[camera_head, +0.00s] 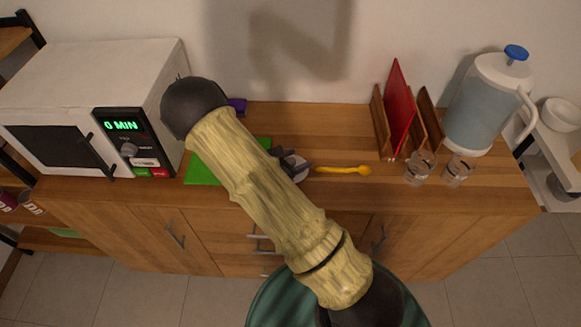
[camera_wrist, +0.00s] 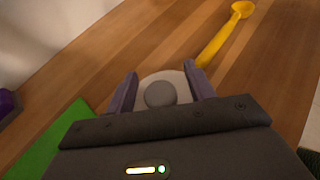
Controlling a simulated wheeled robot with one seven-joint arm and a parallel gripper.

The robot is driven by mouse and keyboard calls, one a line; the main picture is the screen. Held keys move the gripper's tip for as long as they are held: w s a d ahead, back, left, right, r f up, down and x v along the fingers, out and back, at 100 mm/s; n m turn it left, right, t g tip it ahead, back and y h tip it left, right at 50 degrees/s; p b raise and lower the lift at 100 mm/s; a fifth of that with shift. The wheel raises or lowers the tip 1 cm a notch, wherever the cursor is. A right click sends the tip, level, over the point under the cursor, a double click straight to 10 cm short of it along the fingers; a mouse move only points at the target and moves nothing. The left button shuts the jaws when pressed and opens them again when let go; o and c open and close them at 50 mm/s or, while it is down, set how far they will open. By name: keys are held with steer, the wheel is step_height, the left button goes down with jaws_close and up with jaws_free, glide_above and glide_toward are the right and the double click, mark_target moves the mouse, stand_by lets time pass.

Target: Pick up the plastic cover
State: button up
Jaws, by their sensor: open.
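The plastic cover is a round, pale grey disc with a darker round knob, and it shows between my fingers in the wrist view (camera_wrist: 160,93). In the head view its edge (camera_head: 299,170) shows on the wooden counter, partly hidden by my gripper (camera_head: 287,158). My gripper is open, with one finger on each side of the knob in the wrist view (camera_wrist: 160,72). Whether the fingers touch the cover cannot be told. The near part of the cover is hidden behind the gripper body.
A yellow spoon (camera_head: 345,170) lies just right of the cover. A green board (camera_head: 205,170) lies to its left, near a white microwave (camera_head: 90,80). A rack with a red board (camera_head: 398,105), two glasses (camera_head: 419,168) and a water jug (camera_head: 485,100) stand to the right.

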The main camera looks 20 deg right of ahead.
steer(key=c, duration=1.1)
steer(key=shift+o, duration=0.2)
steer(key=shift+r, duration=0.15)
step_height(320, 180, up, 10)
